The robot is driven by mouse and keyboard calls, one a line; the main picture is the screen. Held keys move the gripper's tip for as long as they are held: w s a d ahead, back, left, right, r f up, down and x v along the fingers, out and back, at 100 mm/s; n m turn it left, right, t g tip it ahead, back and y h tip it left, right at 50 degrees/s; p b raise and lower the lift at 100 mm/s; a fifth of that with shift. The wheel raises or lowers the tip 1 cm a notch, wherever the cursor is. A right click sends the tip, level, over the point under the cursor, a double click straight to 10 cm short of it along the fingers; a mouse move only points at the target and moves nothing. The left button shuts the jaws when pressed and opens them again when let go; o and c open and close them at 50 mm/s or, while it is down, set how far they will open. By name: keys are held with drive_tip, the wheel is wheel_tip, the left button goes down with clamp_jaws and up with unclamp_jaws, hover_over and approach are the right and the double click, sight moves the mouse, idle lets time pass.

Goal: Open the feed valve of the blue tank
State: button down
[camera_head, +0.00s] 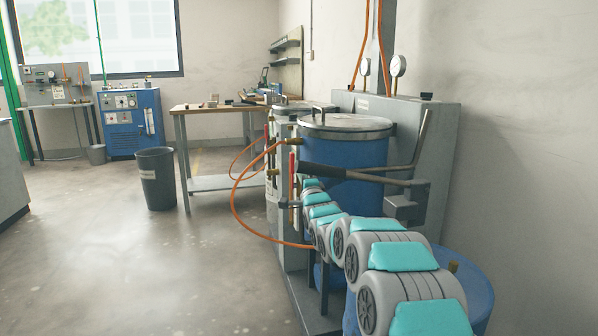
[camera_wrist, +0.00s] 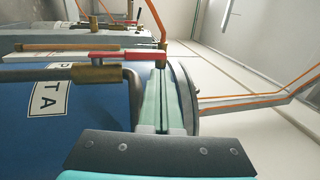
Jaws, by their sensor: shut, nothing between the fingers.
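The blue tank (camera_head: 350,150) stands by the right wall with a grey lid; it fills the left of the wrist view (camera_wrist: 25,130), where a white label shows "TA". Its valve shows there as a brass body (camera_wrist: 95,73) with a red lever (camera_wrist: 115,56). In the head view the red lever (camera_head: 292,165) points upward at the tank's left side. My gripper (camera_wrist: 163,72) is shut and empty. Its fingertips are close to the free end of the red lever; I cannot tell if they touch it. In the head view my own arm hides the fingers.
A black-gripped bar (camera_head: 335,172) crosses in front of the blue tank, close to my arm. An orange hose (camera_head: 236,200) loops out on the left. A light tank (camera_head: 277,150) stands behind. A workbench (camera_head: 205,108) and a grey bin (camera_head: 156,180) are farther back; the left floor is clear.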

drive_tip(key=s+d+f+n+g+h, duration=0.25)
drive_tip(key=s+d+f+g, duration=0.2)
drive_tip(key=s, duration=0.55)
drive_tip(key=s+d+f+n+g+h, duration=0.1)
drive_tip(key=s+d+f+n+g, duration=0.3)
drive_tip(key=s, duration=0.6)
drive_tip(key=s+d+f+n+g+h, duration=0.15)
drive_tip(key=s+d+f, duration=0.4)
drive_tip(key=s, duration=0.55)
drive_tip(key=s+d+f+n+g, duration=0.2)
drive_tip(key=s+g, duration=0.2)
drive_tip(key=s, duration=0.9)
drive_tip(key=s+d+f+n+g+h, duration=0.1)
drive_tip(key=s+d+f+n+g, duration=0.1)
drive_tip(key=s, duration=1.1)
drive_tip(key=s+d+f+n+g, duration=0.2)
drive_tip(key=s+f+g, duration=0.2)
drive_tip(key=s, duration=0.9)
drive_tip(key=shift+g+b, duration=0.4)
drive_tip(key=shift+g, duration=0.4)
drive_tip(key=shift+a+f, duration=0.1)
